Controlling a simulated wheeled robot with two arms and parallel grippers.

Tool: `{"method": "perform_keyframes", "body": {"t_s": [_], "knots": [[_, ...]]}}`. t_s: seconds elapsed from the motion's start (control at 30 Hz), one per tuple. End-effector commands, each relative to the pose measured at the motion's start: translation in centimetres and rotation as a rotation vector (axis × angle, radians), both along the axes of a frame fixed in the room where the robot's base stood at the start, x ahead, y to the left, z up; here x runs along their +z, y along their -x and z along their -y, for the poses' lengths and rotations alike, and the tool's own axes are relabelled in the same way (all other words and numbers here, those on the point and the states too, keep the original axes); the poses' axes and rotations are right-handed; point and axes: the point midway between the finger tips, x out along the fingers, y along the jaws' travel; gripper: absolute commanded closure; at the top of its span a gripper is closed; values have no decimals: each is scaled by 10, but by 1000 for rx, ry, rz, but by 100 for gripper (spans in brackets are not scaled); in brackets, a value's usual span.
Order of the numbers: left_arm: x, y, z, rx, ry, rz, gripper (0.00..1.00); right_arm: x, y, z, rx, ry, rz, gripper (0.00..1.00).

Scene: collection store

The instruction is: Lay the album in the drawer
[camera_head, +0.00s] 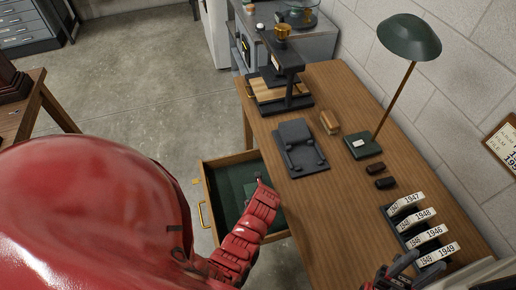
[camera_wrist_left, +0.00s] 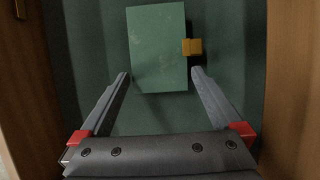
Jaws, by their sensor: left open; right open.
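The album (camera_wrist_left: 158,50) is a flat green cover with a yellow clasp on its right edge. It lies flat on the green lining of the drawer (camera_wrist_left: 290,90) in the left wrist view. My left gripper (camera_wrist_left: 160,75) is open, its fingers apart above the album's near part, holding nothing. In the head view the wooden drawer (camera_head: 207,195) is pulled out from the table's left side; my red left arm reaches over it and hides much of the inside. My right gripper (camera_head: 398,272) is open at the bottom right, partly cut off by the frame.
The wooden table (camera_head: 345,215) bears a black stand (camera_head: 285,75), a dark grey device (camera_head: 298,150), a wooden block (camera_head: 330,121), a green lamp (camera_head: 408,38) and a rack of year cards (camera_head: 420,215) near the right gripper. Bare floor (camera_head: 150,120) lies left of the drawer.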

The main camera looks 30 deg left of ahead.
Motion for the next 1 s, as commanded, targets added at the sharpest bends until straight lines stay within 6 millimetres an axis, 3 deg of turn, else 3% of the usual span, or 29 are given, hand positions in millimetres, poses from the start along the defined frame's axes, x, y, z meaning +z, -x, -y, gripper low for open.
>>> {"method": "perform_keyframes", "body": {"t_s": [0.23, 0.8, 1.0], "knots": [[21, 3, 4, -1, -2, 2, 0, -6, 0, 0, 0, 0, 0, 56], [103, 24, 29, -3, -3, 5, 0, -25, 0, 0, 0, 0, 0, 56], [119, 28, 35, -1, 0, 4, 0, -27, 0, 0, 0, 0, 0, 56]]}}
